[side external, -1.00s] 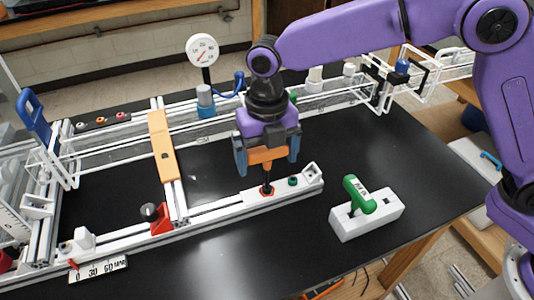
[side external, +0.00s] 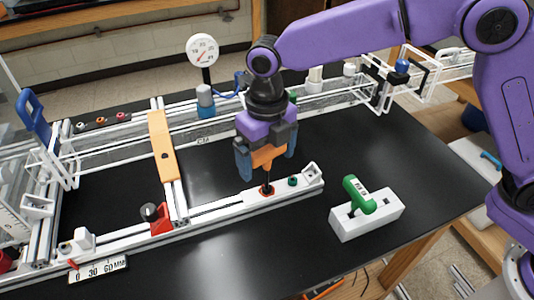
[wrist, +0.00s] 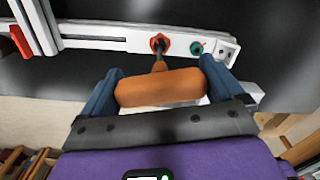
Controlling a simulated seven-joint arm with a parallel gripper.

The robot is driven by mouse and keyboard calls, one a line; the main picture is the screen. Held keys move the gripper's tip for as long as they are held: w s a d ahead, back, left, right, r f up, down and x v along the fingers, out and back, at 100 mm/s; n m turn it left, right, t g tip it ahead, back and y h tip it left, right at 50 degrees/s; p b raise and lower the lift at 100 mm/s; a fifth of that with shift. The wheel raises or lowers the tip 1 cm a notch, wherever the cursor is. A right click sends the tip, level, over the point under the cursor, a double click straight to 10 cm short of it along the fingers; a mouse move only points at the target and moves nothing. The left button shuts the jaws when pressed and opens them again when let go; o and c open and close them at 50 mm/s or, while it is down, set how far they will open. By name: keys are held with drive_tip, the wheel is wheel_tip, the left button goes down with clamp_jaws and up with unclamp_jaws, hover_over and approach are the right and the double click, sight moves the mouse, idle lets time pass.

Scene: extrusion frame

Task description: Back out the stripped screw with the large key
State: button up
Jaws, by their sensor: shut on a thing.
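My gripper (side external: 267,156) is shut on the orange handle of a T-shaped key (wrist: 160,88), with one blue finger at each end of the handle. The key's dark shaft points down, and its tip meets a red-ringed screw spot (wrist: 160,42) on the white plate (side external: 250,198) of the front rail. The screw head is covered by the tip, so how deep it sits cannot be told. A second key with a green handle (side external: 358,194) stands in a white holder block (side external: 385,214) to the right. I cannot read its label.
A green-ringed screw (side external: 293,181) sits just right of the red ring. An orange crossbar (side external: 162,145) and a red clamp (side external: 161,219) stand left. A dial gauge (side external: 202,50) stands behind.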

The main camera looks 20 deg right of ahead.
sight(267, 147)
drive_tip(key=shift+n, duration=1.3)
drive_tip(key=shift+m, duration=1)
drive_tip(key=shift+r, duration=0.1)
drive_tip(key=shift+r, duration=1.45)
drive_tip(key=shift+r, duration=0.1)
drive_tip(key=shift+r, duration=1.4)
